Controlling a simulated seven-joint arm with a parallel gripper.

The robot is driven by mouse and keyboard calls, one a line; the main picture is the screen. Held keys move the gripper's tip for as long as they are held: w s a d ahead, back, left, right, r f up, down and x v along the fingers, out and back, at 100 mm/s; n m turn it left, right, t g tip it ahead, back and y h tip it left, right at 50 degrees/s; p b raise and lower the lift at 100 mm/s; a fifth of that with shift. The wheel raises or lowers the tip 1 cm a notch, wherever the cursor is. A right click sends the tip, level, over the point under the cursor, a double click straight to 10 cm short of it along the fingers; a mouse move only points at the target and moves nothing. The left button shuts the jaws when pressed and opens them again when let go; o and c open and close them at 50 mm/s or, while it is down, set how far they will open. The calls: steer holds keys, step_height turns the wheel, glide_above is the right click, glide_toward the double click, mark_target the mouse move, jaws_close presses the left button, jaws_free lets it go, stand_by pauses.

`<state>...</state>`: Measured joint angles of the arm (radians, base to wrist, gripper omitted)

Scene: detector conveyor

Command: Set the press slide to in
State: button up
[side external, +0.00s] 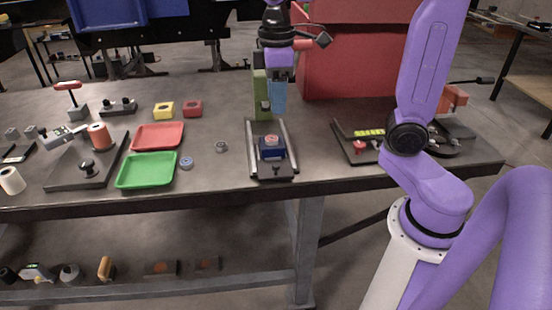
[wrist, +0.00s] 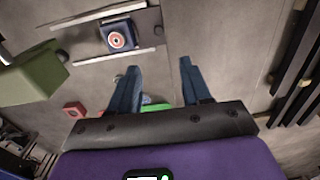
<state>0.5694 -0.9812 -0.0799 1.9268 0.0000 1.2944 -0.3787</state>
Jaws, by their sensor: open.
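The press slide is a carriage (side external: 271,148) with a dark blue block and a small red-and-white round part on top. It sits between two metal rails toward the front end of a dark base plate (side external: 272,175). In the wrist view the carriage (wrist: 118,38) shows at the upper left, apart from my fingers. A green press post (side external: 260,92) stands at the rear of the rails; it also shows in the wrist view (wrist: 35,72). My gripper (side external: 279,112) hangs near the post, above the rear of the rails. In the wrist view its blue fingers (wrist: 158,67) are apart and empty.
Left of the rails are a green tray (side external: 147,171), a red tray (side external: 158,136), small yellow (side external: 164,110) and red (side external: 193,108) blocks and two small round parts. A red cabinet (side external: 350,60) stands behind. A dark fixture (side external: 350,145) lies to the right.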

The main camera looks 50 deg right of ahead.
mark_target(276, 164)
step_height(276, 164, down, 17)
steer(key=shift+w+f, duration=0.15)
stand_by(0.5)
jaws_close()
